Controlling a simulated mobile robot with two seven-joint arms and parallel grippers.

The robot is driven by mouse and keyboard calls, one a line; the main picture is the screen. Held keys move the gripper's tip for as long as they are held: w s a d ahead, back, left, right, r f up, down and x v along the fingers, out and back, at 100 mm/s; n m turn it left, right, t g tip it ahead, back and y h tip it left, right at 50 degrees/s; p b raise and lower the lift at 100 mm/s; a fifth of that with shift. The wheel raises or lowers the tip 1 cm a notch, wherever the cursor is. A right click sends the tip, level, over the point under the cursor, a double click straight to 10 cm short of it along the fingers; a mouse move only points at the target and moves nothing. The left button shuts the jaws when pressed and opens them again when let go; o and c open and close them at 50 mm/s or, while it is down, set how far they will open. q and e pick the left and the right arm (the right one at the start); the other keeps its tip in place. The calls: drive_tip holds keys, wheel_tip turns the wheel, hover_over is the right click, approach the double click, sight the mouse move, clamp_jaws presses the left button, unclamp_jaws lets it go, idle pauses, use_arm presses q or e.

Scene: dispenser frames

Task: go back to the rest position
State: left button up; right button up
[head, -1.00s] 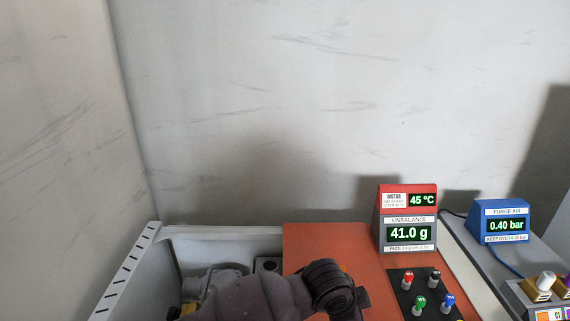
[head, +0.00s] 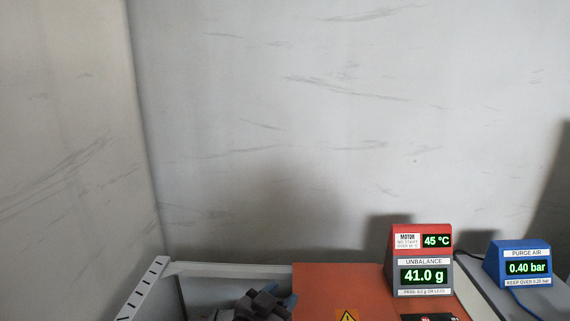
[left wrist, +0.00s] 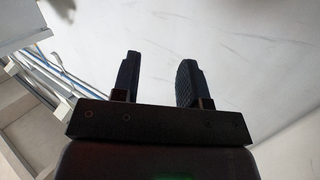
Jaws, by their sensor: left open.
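My left gripper (head: 266,302) shows at the bottom edge of the head view, dark and partly cut off, in front of the grey bin-like enclosure. In the left wrist view, the two black fingers (left wrist: 158,65) stand apart with nothing between them. My right gripper is in neither view.
An orange panel (head: 310,290) lies right of the left gripper. The unbalance display (head: 424,276) reads 41.0 g, below a red motor unit (head: 405,232) at 45 °C. A blue purge air display (head: 522,249) reads 0.40 bar. The wall above is bare.

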use_arm(q)
drive_tip(key=s+a+f+n+t+y, duration=0.1)
drive_tip(key=s+a+f+n+y, duration=0.15)
drive_tip(key=a, duration=0.35)
drive_tip(key=s+a+f+n+y, duration=0.1)
drive_tip(key=s+a+f+y, duration=0.1)
drive_tip(key=a+f, duration=0.3)
drive_tip(key=s+a+f+n+g+y, duration=0.1)
drive_tip(key=s+a+f+y, duration=0.1)
drive_tip(key=s+a+f, duration=0.5)
drive_tip(key=s+a+f+n+g+y, duration=0.2)
drive_tip(key=s+a+f, duration=0.5)
drive_tip(key=s, duration=0.5)
drive_tip(key=shift+a+y, duration=0.35)
drive_tip(key=shift+a, duration=0.5)
drive_tip(key=shift+f, duration=0.1)
